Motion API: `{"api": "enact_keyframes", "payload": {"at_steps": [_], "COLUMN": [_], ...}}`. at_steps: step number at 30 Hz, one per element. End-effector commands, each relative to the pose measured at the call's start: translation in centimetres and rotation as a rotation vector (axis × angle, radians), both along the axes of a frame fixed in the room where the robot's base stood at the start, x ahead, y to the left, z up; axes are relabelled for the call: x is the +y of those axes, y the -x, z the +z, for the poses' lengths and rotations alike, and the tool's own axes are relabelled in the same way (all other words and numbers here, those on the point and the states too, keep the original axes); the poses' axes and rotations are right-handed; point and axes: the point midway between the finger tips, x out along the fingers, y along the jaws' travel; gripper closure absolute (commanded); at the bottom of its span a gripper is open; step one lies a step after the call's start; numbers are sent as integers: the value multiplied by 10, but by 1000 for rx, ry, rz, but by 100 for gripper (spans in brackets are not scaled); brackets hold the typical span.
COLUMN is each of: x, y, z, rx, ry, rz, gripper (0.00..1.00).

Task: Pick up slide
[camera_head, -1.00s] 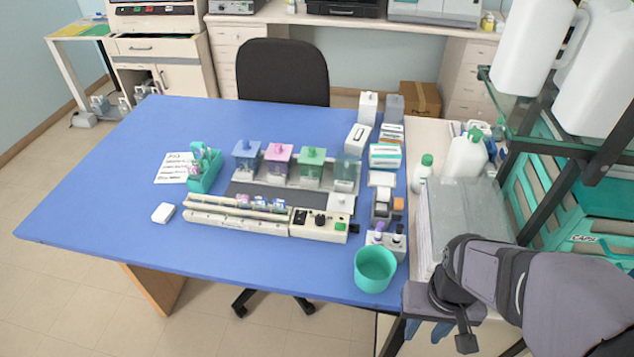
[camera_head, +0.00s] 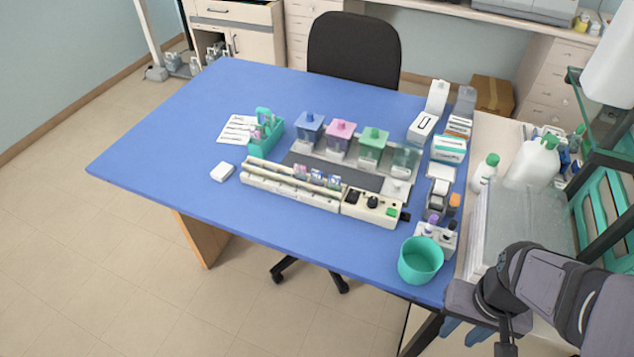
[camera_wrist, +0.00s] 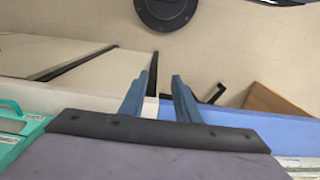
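Several slides with coloured ends (camera_head: 318,176) sit in a row on the long cream staining rack (camera_head: 290,194) on the blue table. More upright pieces, possibly slides, stand in a teal holder (camera_head: 272,133) at the back left; they are too small to tell. My gripper (camera_head: 465,330) is at the lower right in the head view, beyond the table's right front edge and well away from the slides. The wrist view shows my gripper (camera_wrist: 161,80) with its two blue fingers apart and nothing between them. No slide shows in the wrist view.
Blue (camera_head: 309,131), pink (camera_head: 340,139) and green (camera_head: 373,147) staining jars stand behind the rack. A teal cup (camera_head: 421,260) and small bottles (camera_head: 438,236) stand near the right front edge. A white block (camera_head: 222,172) lies left. The table's left side is clear.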

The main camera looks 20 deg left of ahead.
Motion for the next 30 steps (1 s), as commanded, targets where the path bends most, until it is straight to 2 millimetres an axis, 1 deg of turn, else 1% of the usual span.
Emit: {"api": "enact_keyframes", "payload": {"at_steps": [5, 9, 11, 14, 17, 18, 20, 21, 23, 24, 26, 27, 29, 30], "x": [0, 4, 9, 21, 38, 47, 61, 72, 90, 104, 125, 141, 164, 180], "y": [0, -11, -21, -47, -78, -92, -112, -125, -146, -160, -179, -191, -207, -217], "z": [0, 5, 9, 20, 32, 37, 44, 49, 56, 61, 67, 71, 76, 79], "rx": [0, -3, -6, -14, -19, -19, -19, -16, -10, -5, 6, 17, 35, 50], "ry": [0, -6, -12, -28, -52, -63, -81, -94, -116, -132, -155, -172, -195, -210], "rz": [-1, -34, -71, -161, -281, -333, -415, -470, -559, -623, -716, -779, -870, -932], "gripper": [70, 70, 70, 70, 70, 70, 70, 70, 70, 70, 70, 70, 70, 70]}}
